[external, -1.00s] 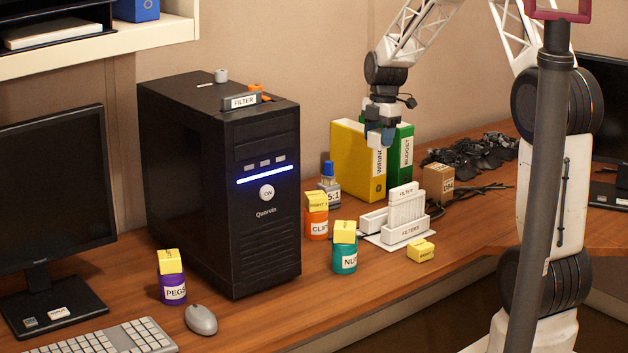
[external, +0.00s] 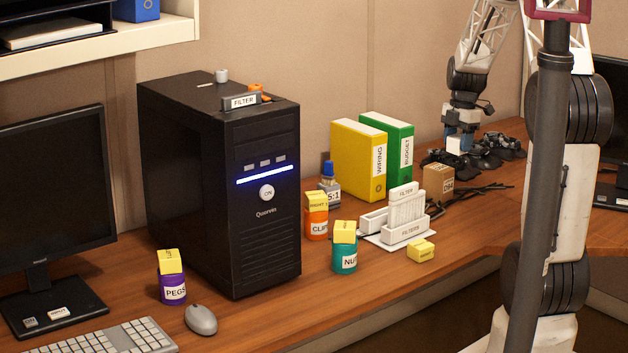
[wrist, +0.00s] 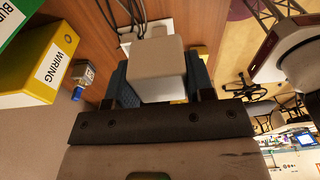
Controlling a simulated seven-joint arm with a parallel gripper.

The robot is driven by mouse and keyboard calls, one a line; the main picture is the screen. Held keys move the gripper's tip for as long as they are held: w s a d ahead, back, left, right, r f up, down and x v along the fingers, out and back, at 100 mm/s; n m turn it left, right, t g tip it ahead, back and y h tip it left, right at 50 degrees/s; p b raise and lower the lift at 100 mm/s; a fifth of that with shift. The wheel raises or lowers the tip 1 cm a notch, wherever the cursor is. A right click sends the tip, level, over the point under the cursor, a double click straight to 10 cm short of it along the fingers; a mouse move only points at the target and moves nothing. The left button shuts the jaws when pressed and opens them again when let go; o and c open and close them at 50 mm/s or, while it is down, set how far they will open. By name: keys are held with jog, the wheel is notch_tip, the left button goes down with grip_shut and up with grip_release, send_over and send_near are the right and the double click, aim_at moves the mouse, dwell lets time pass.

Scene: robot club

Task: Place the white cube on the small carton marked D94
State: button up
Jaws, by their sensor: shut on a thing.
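The white cube (external: 454,145) is held between the blue fingers of my gripper (external: 462,139). In the wrist view the cube (wrist: 158,62) fills the space between the two fingers of my gripper (wrist: 160,85). The small brown carton (external: 438,181) stands on the desk, right of the green binder; its label is partly readable. In the external view the cube appears above the carton and slightly to its right, with a gap between them. I cannot make out the carton in the wrist view.
Yellow (external: 358,160) and green (external: 393,150) binders stand left of the carton. A white filter rack (external: 405,220) is in front of it. Black cables (external: 485,150) lie behind and to the right, with thin leads beside the carton. A black computer tower (external: 225,180) stands farther left.

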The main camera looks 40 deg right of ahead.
jog(key=shift+f, duration=2.5)
send_over(433, 168)
jog(key=shift+d+f, duration=0.3)
jog(key=shift+f, duration=0.45)
jog(key=shift+f, duration=1.75)
jog(key=shift+f, duration=0.15)
jog(key=o, duration=0.9)
jog(key=shift+o, duration=0.2)
